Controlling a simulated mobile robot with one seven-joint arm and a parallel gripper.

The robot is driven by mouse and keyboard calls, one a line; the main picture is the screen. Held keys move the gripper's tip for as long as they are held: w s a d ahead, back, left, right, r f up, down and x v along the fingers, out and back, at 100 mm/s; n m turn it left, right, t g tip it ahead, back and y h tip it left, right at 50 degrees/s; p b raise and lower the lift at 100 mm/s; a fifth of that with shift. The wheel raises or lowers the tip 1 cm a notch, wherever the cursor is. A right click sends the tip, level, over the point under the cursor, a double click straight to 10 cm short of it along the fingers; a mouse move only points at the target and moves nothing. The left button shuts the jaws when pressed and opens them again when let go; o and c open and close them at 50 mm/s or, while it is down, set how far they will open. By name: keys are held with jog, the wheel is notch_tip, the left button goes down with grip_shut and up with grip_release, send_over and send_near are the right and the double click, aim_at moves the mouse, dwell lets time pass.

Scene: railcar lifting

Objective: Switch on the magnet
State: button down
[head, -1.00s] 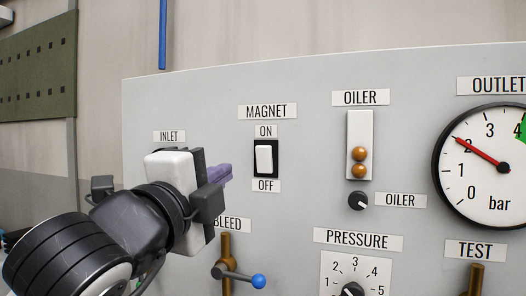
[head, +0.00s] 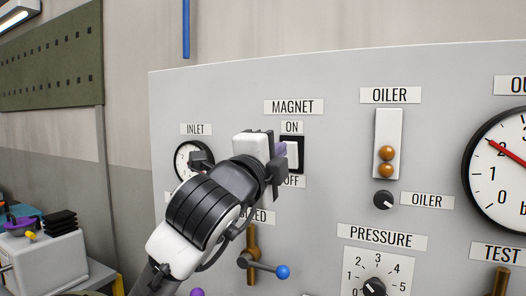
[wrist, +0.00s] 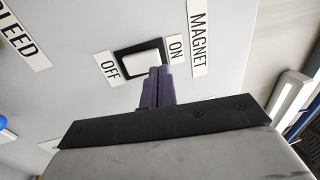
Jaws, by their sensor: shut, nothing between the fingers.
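The magnet switch (head: 294,156) is a white rocker in a black frame, with an ON label above it and an OFF label below. My gripper (head: 283,149) is at its left side in the head view and hides part of it. In the wrist view the white rocker (wrist: 138,62) lies just beyond the purple fingertips (wrist: 160,69). The closed fingers of my gripper overlap the frame's edge near the ON end there. They hold nothing. I cannot tell whether they touch the rocker, or which way it is tilted.
The grey panel (head: 335,120) also carries the inlet gauge (head: 184,155), partly behind my arm, and the oiler knob (head: 384,200) to the right. The bleed valve (head: 252,262) with its blue-tipped lever sits below my gripper. A bench with items is at lower left.

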aim_at(292, 138)
jog(key=shift+p+x, duration=0.3)
jog(key=shift+x, duration=1.05)
jog(key=shift+w+d+r, duration=0.2)
jog(key=shift+w+r, duration=0.2)
jog(key=shift+w, duration=0.05)
jog(key=shift+f, duration=0.15)
jog(key=shift+s, duration=0.15)
